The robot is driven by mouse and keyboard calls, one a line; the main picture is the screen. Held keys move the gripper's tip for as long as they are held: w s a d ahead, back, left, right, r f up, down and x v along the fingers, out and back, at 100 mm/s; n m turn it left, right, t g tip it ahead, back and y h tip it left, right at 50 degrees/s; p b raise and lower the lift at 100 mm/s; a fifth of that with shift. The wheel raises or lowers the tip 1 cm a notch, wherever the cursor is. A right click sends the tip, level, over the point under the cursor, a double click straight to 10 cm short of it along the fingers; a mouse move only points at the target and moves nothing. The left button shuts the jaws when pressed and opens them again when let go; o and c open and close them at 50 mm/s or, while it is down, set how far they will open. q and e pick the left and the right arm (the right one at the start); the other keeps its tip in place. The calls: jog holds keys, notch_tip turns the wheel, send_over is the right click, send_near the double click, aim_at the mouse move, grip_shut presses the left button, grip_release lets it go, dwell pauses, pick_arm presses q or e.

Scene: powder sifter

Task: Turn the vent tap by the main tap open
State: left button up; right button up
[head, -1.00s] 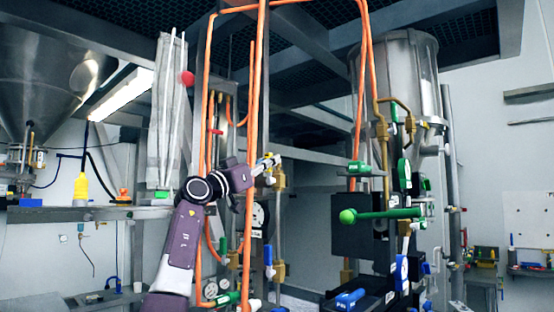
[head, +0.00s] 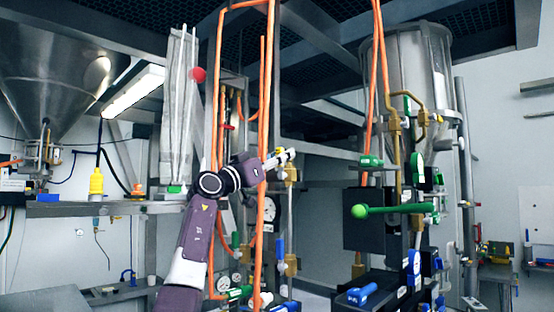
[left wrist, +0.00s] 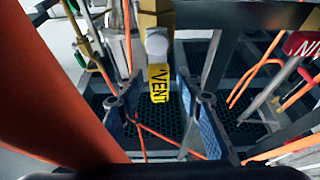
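The vent tap's yellow handle (left wrist: 159,82), marked VENT, hangs below a brass body (left wrist: 157,20) with a pale round cap in the left wrist view. My left gripper (left wrist: 157,102) is open. Its two blue-padded fingers stand on either side of the handle's line, with visible gaps to it. In the head view my left gripper (head: 286,157) is small, at the pipework above a brass fitting (head: 290,173). The vent handle cannot be made out clearly there. I cannot tell which handle is the main tap. My right gripper is not in view.
Orange hoses (head: 263,120) run upright close to my left wrist. A green lever (head: 395,209) with a ball end sticks out on the right. A red tag (left wrist: 303,44) and a dark metal frame lie right of the gripper in the wrist view.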

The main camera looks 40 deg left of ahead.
pick_arm(q)
jog(key=shift+s, duration=0.15)
jog(key=v, duration=1.1)
jog(key=shift+s+f, duration=0.25)
jog(key=shift+s, duration=0.05)
